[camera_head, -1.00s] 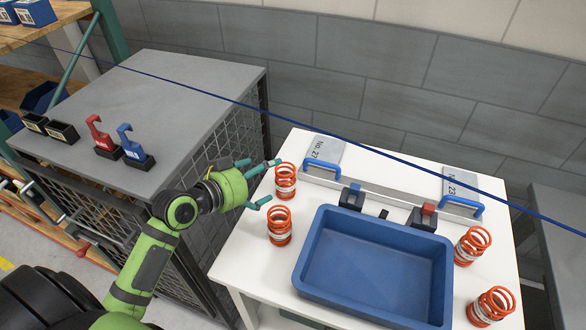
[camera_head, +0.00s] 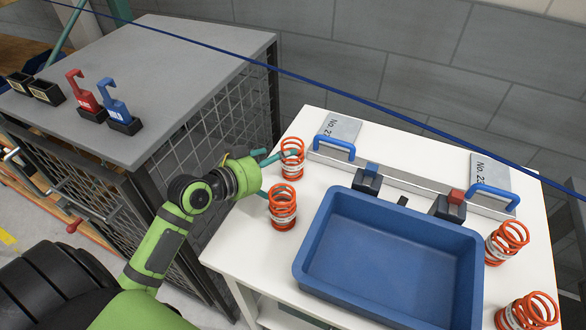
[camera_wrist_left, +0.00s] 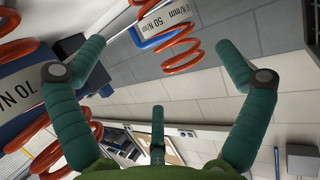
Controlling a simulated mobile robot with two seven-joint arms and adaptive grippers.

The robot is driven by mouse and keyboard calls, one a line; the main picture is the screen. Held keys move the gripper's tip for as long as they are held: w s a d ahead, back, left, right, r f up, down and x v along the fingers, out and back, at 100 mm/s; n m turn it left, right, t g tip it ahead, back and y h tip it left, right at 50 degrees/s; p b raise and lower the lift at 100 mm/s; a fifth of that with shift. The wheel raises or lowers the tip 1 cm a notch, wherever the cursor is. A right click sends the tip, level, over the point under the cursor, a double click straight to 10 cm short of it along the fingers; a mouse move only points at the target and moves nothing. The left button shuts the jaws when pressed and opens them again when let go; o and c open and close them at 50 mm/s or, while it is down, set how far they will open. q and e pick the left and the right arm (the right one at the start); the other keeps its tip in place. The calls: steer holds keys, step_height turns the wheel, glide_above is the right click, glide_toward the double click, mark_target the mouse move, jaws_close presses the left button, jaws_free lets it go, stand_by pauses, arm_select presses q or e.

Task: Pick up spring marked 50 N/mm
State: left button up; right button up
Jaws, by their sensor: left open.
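My left gripper (camera_head: 279,174) is open and empty at the table's left edge, its fingers near two orange coil springs. The far-left spring (camera_head: 292,160) and the near-left spring (camera_head: 283,210) stand upright; their labels are too small to read in the head view. In the left wrist view, a spring marked 50 N/mm (camera_wrist_left: 172,32) is at the top, between the open fingers. A spring marked 70 N/mm (camera_wrist_left: 25,85) is at the left, partly hidden behind a finger. I cannot tell which head-view spring is which. My right gripper is not in view.
A blue tray (camera_head: 310,272) fills the middle of the white table (camera_head: 310,118). Two more springs (camera_head: 506,242) (camera_head: 526,313) stand to its right. A rail with plates and blue handles (camera_head: 335,147) lies behind. A grey cabinet (camera_head: 185,60) is to the left.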

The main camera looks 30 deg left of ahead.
mark_target(287, 161)
arm_select(q)
steer(key=shift+s+f, duration=0.1)
steer(key=shift+f, duration=0.4)
steer(key=shift+w+d, duration=0.15)
steer(key=shift+w, duration=0.25)
steer(key=x, duration=0.1)
steer(key=p+x, duration=0.1)
steer(key=x, duration=0.1)
steer(key=p+x, duration=0.1)
steer(key=x, duration=0.1)
steer(key=shift+w+a, duration=0.2)
steer(key=shift+w+d+f, duration=0.2)
steer(key=shift+w+f, duration=0.1)
steer(key=shift+w, duration=0.15)
steer(key=shift+r, duration=0.1)
steer(key=c, duration=1.4)
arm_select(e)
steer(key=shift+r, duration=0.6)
